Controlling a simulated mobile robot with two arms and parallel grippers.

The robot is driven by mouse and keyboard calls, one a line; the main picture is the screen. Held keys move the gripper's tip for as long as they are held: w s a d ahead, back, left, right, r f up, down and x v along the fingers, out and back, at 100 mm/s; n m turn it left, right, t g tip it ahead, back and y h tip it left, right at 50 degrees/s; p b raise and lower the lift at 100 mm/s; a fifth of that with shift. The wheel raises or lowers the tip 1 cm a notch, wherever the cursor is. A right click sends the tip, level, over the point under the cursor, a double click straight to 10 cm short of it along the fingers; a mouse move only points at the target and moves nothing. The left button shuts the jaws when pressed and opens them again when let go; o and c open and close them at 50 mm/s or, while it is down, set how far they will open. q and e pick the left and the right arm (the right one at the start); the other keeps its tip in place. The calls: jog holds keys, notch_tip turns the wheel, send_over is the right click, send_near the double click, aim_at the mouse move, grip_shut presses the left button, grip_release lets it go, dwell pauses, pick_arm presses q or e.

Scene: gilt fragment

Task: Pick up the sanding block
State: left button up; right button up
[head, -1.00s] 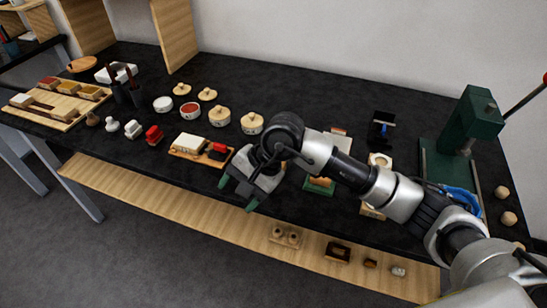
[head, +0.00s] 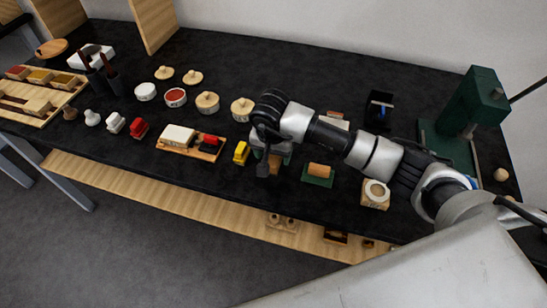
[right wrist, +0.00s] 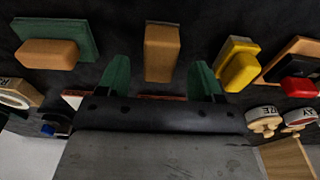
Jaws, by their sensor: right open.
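A plain tan block (right wrist: 162,52) stands between the green fingertips of my open right gripper (right wrist: 161,66) in the right wrist view, with a gap on each side. In the head view the tan block (head: 275,165) is partly hidden behind my right gripper (head: 268,161), which points down over the table's front part. A second, rounder tan block (right wrist: 47,53) lies on a green pad (right wrist: 85,38); in the head view it sits just right of the gripper (head: 320,170). No label shows which one is the sanding block. My left gripper is out of view.
A yellow block (head: 241,153) stands close left of the gripper. Farther left is a wooden tray (head: 206,155) with white and red pieces. A ring-topped wooden block (head: 375,194) and a green press (head: 470,120) stand to the right. The black table's (head: 330,75) back middle is clear.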

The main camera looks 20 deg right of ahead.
jog(key=shift+f, duration=1)
jog(key=shift+d+f, duration=0.1)
jog(key=shift+f, duration=0.15)
jog(key=shift+w, duration=0.1)
jog(key=shift+c, duration=0.7)
jog(key=c, duration=0.9)
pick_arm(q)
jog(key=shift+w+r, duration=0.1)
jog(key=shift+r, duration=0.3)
pick_arm(e)
jog(key=shift+o, duration=0.2)
